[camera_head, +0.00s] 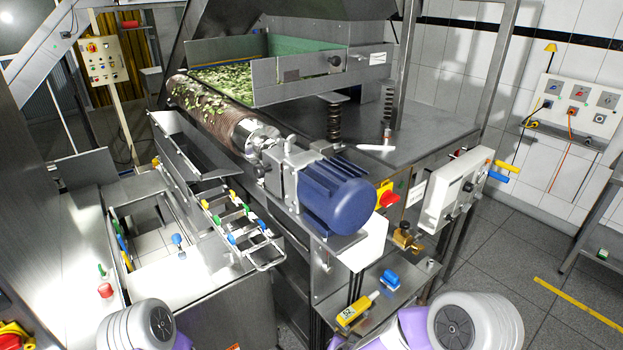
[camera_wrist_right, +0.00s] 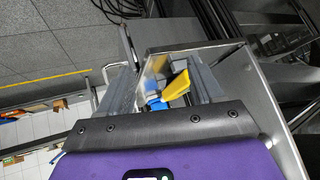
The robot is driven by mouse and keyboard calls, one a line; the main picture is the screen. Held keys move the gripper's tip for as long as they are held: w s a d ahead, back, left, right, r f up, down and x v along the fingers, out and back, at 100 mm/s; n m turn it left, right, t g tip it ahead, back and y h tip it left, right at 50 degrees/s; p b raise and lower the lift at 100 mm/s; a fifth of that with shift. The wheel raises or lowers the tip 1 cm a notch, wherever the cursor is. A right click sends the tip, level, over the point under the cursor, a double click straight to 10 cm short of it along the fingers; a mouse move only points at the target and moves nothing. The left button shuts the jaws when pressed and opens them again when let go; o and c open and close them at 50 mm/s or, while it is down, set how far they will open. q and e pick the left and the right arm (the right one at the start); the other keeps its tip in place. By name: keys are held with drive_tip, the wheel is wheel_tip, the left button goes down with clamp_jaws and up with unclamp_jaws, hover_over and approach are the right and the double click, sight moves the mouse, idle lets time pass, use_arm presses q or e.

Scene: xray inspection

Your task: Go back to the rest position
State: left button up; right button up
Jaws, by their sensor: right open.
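My right gripper (camera_wrist_right: 165,88) shows in the right wrist view, its two grey fingers spread apart. A yellow item (camera_wrist_right: 178,85) and a blue item (camera_wrist_right: 155,104) appear between the fingers, over a steel surface; I see no finger closed on either. In the head view, a yellow handheld device (camera_head: 356,309) and a blue item (camera_head: 390,279) lie on a small steel shelf (camera_head: 415,277) near the bottom middle. My arm links show at the bottom left and bottom right of that view. Neither gripper can be seen there, and my left gripper is out of sight.
A machine with a blue motor (camera_head: 342,194), a roller (camera_head: 215,112) and a green-filled hopper (camera_head: 255,80) fills the middle. A white control box (camera_head: 456,189) juts out right of it. A wire rack (camera_head: 240,228) is at left. Floor (camera_head: 500,260) is open at right.

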drive_tip(key=s+f+n+g+y, duration=0.2)
drive_tip(key=s+f+g+y, duration=0.15)
drive_tip(key=s+f, duration=0.6)
drive_tip(key=s+f+n+g+y, duration=0.1)
drive_tip(key=s+f+g+y, duration=0.35)
drive_tip(key=s, duration=0.75)
wheel_tip(320, 180, down, 11)
drive_tip(key=w+h+b, duration=0.1)
drive_tip(key=h+b, duration=0.1)
drive_tip(key=b, duration=0.8)
drive_tip(key=shift+a+n, duration=0.15)
drive_tip(key=shift+n, duration=0.15)
